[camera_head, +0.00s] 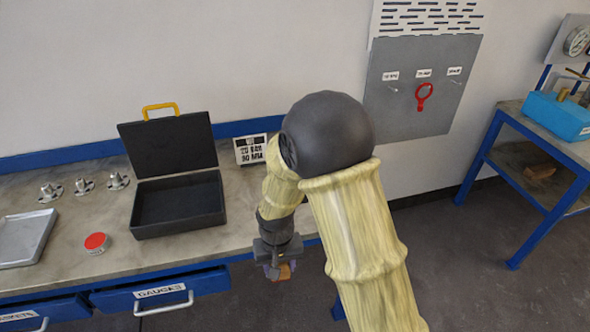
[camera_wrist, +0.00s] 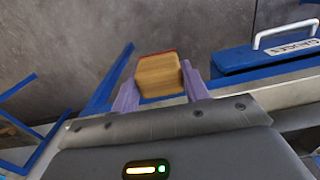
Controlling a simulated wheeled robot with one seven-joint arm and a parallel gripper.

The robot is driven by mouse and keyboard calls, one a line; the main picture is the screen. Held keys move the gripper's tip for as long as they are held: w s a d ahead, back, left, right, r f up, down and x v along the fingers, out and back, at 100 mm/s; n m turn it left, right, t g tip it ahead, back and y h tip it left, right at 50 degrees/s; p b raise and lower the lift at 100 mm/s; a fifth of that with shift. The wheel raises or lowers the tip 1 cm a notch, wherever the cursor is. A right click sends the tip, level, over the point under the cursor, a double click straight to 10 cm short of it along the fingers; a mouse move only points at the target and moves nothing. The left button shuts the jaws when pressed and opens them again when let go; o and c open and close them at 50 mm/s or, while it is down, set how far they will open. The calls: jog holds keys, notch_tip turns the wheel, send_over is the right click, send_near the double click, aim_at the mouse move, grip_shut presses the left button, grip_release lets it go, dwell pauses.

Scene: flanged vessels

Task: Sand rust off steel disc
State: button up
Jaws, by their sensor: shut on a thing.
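My gripper (camera_head: 277,266) is shut on a wooden block (camera_wrist: 160,76) with a reddish far face. The block sits between two purple fingers in the wrist view, and a bit of it shows at the fingertips in the head view (camera_head: 285,272). My gripper is in front of the bench's front edge, over the floor. A short round disc (camera_head: 96,243) with a red top and pale side lies on the bench at left, well apart from my gripper. I cannot tell whether the red is rust. No other plain steel disc shows.
An open black case (camera_head: 178,203) stands on the bench (camera_head: 120,262). Several small flanged fittings (camera_head: 84,185) and a grey tray (camera_head: 24,238) are at left. A sign (camera_head: 250,149) stands behind. The GAUGES drawer (camera_head: 162,296) is at the front. A blue table (camera_head: 495,150) stands at right.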

jog(key=w+d+f+m, duration=0.1)
jog(key=w+d+f, duration=0.2)
jog(key=d+f, duration=0.4)
jog(key=w+d+f+m, duration=0.1)
jog(key=w+d+f, duration=0.3)
jog(key=d, duration=0.7)
notch_tip(320, 180, down, 3)
jog(key=shift+r, duration=0.1)
jog(key=shift+w+d, duration=0.1)
jog(key=shift+d, duration=0.1)
